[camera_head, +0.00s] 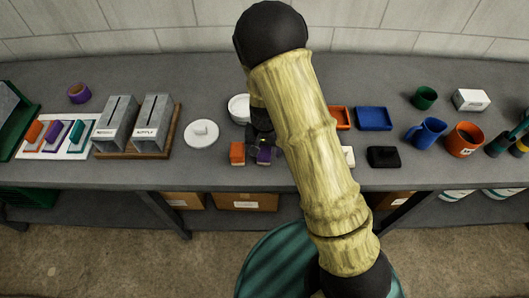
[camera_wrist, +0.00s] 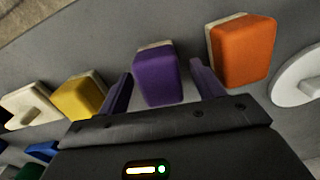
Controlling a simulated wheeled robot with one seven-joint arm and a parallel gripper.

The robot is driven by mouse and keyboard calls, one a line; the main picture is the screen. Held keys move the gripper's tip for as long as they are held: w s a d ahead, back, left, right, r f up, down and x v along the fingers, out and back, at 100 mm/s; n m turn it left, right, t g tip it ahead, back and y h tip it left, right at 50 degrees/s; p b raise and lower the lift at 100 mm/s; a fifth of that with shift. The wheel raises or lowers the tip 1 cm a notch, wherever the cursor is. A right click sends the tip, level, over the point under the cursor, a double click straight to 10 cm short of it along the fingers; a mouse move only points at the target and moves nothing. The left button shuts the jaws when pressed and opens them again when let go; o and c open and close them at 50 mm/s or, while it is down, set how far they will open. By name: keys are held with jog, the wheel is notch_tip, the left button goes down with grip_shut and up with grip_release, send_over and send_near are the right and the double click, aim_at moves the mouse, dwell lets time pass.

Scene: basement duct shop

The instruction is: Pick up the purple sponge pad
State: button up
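The purple sponge pad (camera_wrist: 156,78) has a pale backing and sits on the grey bench. In the wrist view it lies between the two fingers of my gripper (camera_wrist: 161,70), with a gap visible on each side. In the head view the purple pad (camera_head: 263,156) shows partly below my gripper (camera_head: 262,143), beside an orange sponge pad (camera_head: 237,153). My gripper is open and holds nothing. The height of the fingers over the bench is hard to tell.
The orange pad (camera_wrist: 242,50) stands close to the right finger, and a yellow pad (camera_wrist: 79,98) is left of the left finger. A white round lid (camera_head: 202,133) lies to the left in the head view. A black block (camera_head: 383,157) sits right of my arm.

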aim_at(264, 148)
jog(key=c, duration=1)
jog(key=shift+s+a, duration=0.1)
jog(key=shift+r, duration=0.55)
notch_tip(264, 148, up, 9)
jog(key=shift+b, duration=0.5)
jog(key=shift+o, duration=1.2)
jog(key=shift+c, duration=0.6)
